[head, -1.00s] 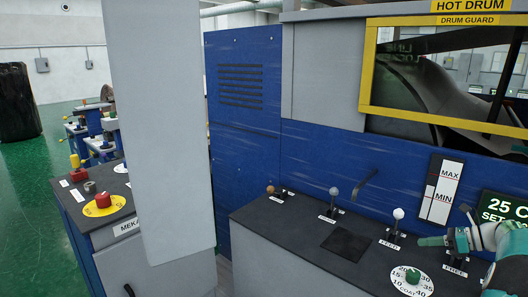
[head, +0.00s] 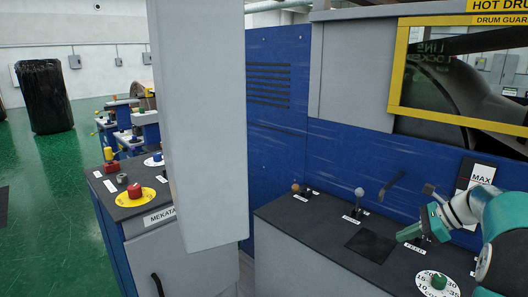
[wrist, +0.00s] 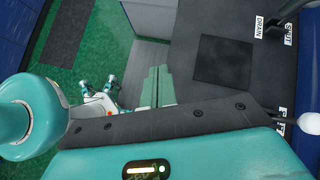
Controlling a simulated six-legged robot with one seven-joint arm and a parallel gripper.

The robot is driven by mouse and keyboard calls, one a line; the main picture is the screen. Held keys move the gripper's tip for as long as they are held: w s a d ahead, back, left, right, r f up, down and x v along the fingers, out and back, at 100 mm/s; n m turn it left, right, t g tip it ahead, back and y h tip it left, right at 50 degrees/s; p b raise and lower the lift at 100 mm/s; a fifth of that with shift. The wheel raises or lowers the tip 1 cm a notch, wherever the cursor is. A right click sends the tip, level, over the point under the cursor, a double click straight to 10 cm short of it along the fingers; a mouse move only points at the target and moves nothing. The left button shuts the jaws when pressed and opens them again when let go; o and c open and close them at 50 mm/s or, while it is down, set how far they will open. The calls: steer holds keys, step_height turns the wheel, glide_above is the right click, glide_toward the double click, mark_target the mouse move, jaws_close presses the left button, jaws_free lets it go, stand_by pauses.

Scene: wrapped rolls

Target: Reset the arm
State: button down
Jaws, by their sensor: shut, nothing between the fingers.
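My gripper (head: 409,233) is at the right of the head view, above the dark top of the control console (head: 330,262). Its teal fingers are closed together and hold nothing. They overlap the lever labelled FEED (head: 414,247) in the picture; I cannot tell if they touch it. My teal arm reaches in from the right edge, bent at the wrist. In the wrist view the closed fingers (wrist: 156,88) point away, beside the console's dark top (wrist: 222,60).
Levers with a brown knob (head: 295,187) and a grey knob (head: 359,191) stand on the console, near a green-knobbed dial (head: 438,281). A grey panel (head: 200,120) blocks the middle. A side console has a red button (head: 134,190).

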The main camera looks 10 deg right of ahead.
steer(key=s+a+r+n+g+h, duration=0.1)
steer(key=s+a+r+n, duration=0.2)
steer(key=a, duration=0.4)
steer(key=s+a+n+h, duration=0.2)
steer(key=s+a+n, duration=0.15)
steer(key=a, duration=0.25)
steer(key=s+a+r+n+g+h, duration=0.1)
steer(key=s+a+r+n, duration=0.1)
steer(key=a+n, duration=0.35)
steer(key=s+a+f+n+t+h, duration=0.1)
steer(key=s+a+f+n, duration=0.1)
steer(key=s+a+n, duration=0.3)
steer(key=s+a+f+n+t+h, duration=0.1)
steer(key=s+a+f+n+h, duration=0.1)
steer(key=s+a+n, duration=0.4)
steer(key=s, duration=0.4)
steer(key=shift+s+n+h, duration=0.3)
